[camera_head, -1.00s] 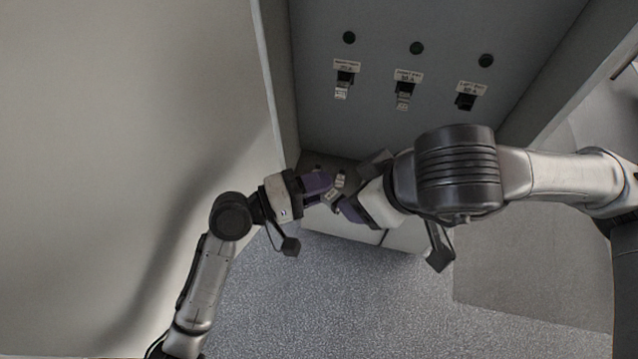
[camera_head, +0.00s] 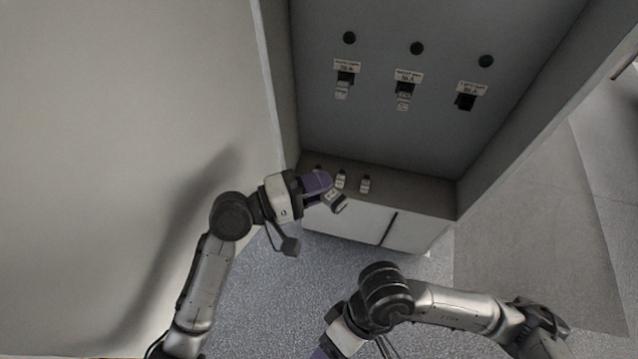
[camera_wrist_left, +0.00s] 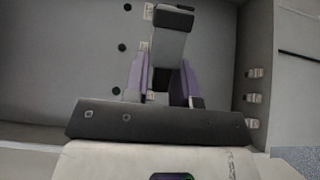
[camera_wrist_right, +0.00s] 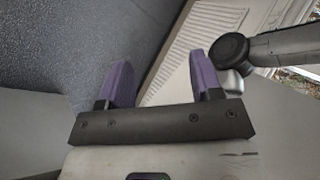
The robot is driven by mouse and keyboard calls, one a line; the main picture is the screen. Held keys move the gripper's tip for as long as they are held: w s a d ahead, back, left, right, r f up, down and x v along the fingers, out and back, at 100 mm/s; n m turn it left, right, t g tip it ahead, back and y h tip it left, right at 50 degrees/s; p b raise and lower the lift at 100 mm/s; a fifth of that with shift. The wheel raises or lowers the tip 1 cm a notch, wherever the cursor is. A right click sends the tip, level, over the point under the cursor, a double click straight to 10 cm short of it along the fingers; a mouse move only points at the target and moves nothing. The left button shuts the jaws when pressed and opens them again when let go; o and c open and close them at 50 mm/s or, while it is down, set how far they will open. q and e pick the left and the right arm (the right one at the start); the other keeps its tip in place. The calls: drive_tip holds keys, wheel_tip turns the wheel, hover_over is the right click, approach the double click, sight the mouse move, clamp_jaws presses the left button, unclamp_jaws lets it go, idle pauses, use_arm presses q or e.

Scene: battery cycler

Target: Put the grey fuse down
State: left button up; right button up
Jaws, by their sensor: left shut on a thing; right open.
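My left gripper (camera_head: 322,190) is shut on the grey fuse (camera_head: 335,200) and holds it tilted near the front left of the shelf. In the left wrist view the fuse (camera_wrist_left: 170,45) sits between the purple fingers (camera_wrist_left: 163,85) and sticks out beyond them. In the head view it appears next to the shelf's front edge; I cannot tell its height above the shelf. My right gripper (camera_wrist_right: 160,80) is open and empty; in the head view only a little of it shows at the bottom edge.
The shelf (camera_head: 420,200) bears other fuses, including one at the middle (camera_head: 365,184) and one beside my left gripper (camera_head: 341,179); its right part is clear. On the back panel, the left (camera_head: 342,90) and middle holders (camera_head: 404,100) have light fuses; the right holder (camera_head: 466,102) looks empty.

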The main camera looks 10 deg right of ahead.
drive_tip(key=s+a+r+m+g+y, duration=0.3)
drive_tip(key=s+a+r+m+y, duration=0.25)
drive_tip(key=s+m+y, duration=0.4)
drive_tip(key=w+d+r+m+t+y, duration=0.1)
drive_tip(key=w+d+r+m+t, duration=0.35)
drive_tip(key=m+t, duration=0.8)
drive_tip(key=w+d+r+m+t+y, duration=0.1)
drive_tip(key=w+d+m+t, duration=0.6)
drive_tip(key=m+t, duration=0.55)
drive_tip(key=w+d+f+m+t+h, duration=0.1)
drive_tip(key=w+d+f+m+h, duration=0.3)
drive_tip(key=m+h, duration=0.55)
drive_tip(key=w+d+f+m+t+h, duration=0.25)
drive_tip(key=w+d+m+h, duration=0.35)
drive_tip(key=m, duration=0.6)
drive_tip(key=s+d+f+m+g+h, duration=0.1)
drive_tip(key=s+f+m+g, duration=0.5)
drive_tip(key=f+m+g, duration=0.2)
drive_tip(key=s+d+f+m+g+h, duration=0.1)
drive_tip(key=s+f+m+g, duration=0.5)
drive_tip(key=m, duration=0.6)
drive_tip(key=shift+s+d+f+m+g, duration=0.3)
drive_tip(key=shift+f+m+g, duration=0.1)
drive_tip(key=shift+f+g, duration=0.95)
